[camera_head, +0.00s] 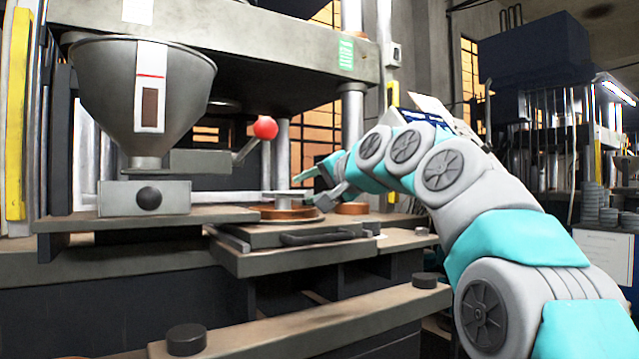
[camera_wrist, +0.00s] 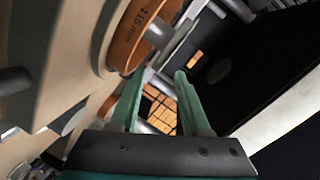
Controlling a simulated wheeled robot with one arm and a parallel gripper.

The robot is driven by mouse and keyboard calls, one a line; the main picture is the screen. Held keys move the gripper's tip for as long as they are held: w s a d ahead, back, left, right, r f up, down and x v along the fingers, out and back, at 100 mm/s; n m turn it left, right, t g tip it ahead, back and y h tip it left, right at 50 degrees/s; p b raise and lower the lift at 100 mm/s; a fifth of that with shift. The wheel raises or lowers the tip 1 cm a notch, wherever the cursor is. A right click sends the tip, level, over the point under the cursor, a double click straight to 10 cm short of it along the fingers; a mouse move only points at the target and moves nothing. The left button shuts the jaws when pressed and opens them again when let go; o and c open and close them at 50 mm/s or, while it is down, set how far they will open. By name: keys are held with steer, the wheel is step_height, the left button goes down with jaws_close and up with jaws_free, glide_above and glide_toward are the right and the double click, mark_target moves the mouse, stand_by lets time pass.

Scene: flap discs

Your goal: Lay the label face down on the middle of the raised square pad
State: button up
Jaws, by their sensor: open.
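My gripper (camera_head: 312,181) is at the press, just above and right of an orange-brown ring mould (camera_head: 290,213) with a metal post at its centre. In the wrist view my gripper (camera_wrist: 158,74) has two green fingers spread apart, with nothing between them. The ring mould (camera_wrist: 128,38), marked "115 mm", is beyond the left fingertip there, apart from it. I cannot make out a label for certain. A white sheet (camera_head: 432,108) shows behind my arm, partly hidden. I cannot tell which surface is the raised square pad.
The mould sits on a plate (camera_head: 245,263) with a dark handle (camera_head: 317,238). A metal hopper (camera_head: 105,85) and a red-knobbed lever (camera_head: 265,128) stand to the left. A second orange-brown disc (camera_head: 351,208) lies to the right. The press's upper beam (camera_head: 285,35) is overhead.

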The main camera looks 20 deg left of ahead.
steer(key=shift+w+a+f, duration=0.15)
steer(key=shift+w+a, duration=0.1)
steer(key=shift+a, duration=0.1)
steer(key=shift+c, duration=0.3)
jaws_close()
steer(key=shift+c, duration=0.5)
jaws_free()
